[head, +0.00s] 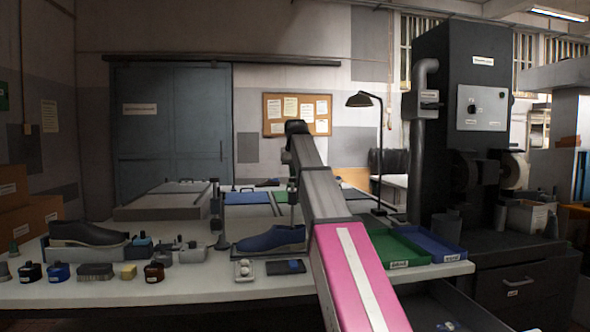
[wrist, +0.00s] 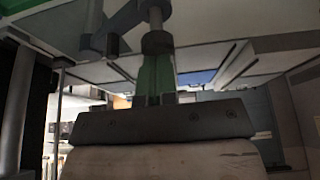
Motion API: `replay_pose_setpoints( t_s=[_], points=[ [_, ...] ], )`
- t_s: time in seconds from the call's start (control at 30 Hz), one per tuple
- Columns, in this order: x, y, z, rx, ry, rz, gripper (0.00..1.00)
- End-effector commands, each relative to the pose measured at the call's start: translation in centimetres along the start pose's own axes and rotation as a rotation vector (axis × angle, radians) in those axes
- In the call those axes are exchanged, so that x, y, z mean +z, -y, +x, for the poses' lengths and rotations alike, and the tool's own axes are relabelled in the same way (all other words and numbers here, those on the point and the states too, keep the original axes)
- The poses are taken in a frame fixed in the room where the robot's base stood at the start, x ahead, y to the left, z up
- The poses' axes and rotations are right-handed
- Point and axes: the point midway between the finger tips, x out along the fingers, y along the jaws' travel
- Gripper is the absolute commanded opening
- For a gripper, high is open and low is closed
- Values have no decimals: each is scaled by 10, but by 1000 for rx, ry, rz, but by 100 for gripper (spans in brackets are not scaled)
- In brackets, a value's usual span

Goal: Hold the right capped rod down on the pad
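In the head view, a small light plate with two round knobs (head: 244,268) lies on the table front. I cannot tell which is the pad, and I cannot make out a capped rod for certain. My arm with its pink link crosses the middle and hides what is behind it; my gripper does not show clearly there. In the wrist view, a dark bar (wrist: 160,122) lies across a pale rounded body, with a green upright piece and a grey rod (wrist: 156,42) above it. Finger opening is unclear.
A blue shoe (head: 272,239) stands right behind the plates. A dark shoe (head: 88,233) stands at the left. Several small bottles and blocks line the front left edge. Green (head: 398,250) and blue (head: 438,246) trays lie at the right, near a lamp (head: 380,150).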

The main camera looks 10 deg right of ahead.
Motion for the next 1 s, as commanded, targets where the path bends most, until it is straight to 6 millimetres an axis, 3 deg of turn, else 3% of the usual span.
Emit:
replay_pose_setpoints(
  t_s=[1.0],
  points=[
    [-28,0,-65,0,-1,0,0]
  ],
)
